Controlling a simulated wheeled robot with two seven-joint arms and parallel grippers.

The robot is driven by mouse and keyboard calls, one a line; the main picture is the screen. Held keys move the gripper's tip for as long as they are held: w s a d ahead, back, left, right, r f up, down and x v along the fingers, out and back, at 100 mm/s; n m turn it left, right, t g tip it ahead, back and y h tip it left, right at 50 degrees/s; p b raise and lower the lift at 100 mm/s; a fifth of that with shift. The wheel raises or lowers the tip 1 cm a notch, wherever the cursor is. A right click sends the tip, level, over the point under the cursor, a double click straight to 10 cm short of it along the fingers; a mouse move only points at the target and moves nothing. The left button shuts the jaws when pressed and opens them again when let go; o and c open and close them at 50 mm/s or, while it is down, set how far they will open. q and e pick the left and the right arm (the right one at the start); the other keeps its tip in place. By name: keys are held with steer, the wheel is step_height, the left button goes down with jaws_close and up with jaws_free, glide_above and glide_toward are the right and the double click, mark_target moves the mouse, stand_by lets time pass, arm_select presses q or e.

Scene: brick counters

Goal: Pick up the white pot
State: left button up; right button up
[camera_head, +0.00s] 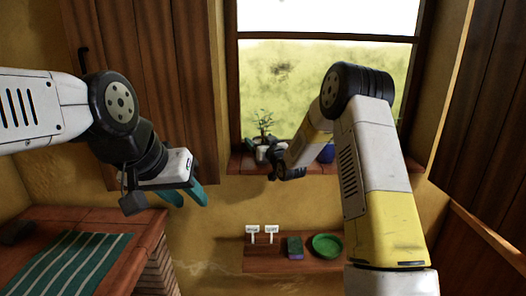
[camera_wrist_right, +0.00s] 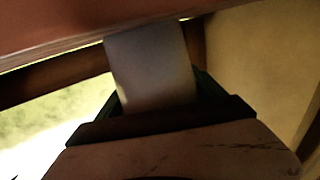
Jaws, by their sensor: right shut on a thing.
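The white pot (camera_head: 261,154), with a small green plant (camera_head: 263,124) in it, is at the window sill. My right gripper (camera_head: 272,158) is at the pot, partly hidden by its own arm. In the right wrist view the pale pot (camera_wrist_right: 150,65) fills the space between the dark fingers, and my right gripper (camera_wrist_right: 155,100) is shut on it. I cannot tell whether the pot touches the sill. My left gripper (camera_head: 187,194) is at the left, empty, its teal fingers apart, far from the pot.
A blue pot (camera_head: 327,154) stands on the brick sill (camera_head: 235,165) to the right, partly behind my right arm. A lower shelf (camera_head: 262,262) holds two small white signs, a sponge (camera_head: 295,247) and a green bowl (camera_head: 327,245). A brick counter with a striped cloth (camera_head: 70,262) is at lower left.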

steer(key=shift+r, duration=0.1)
steer(key=c, duration=0.5)
steer(key=shift+c, duration=0.2)
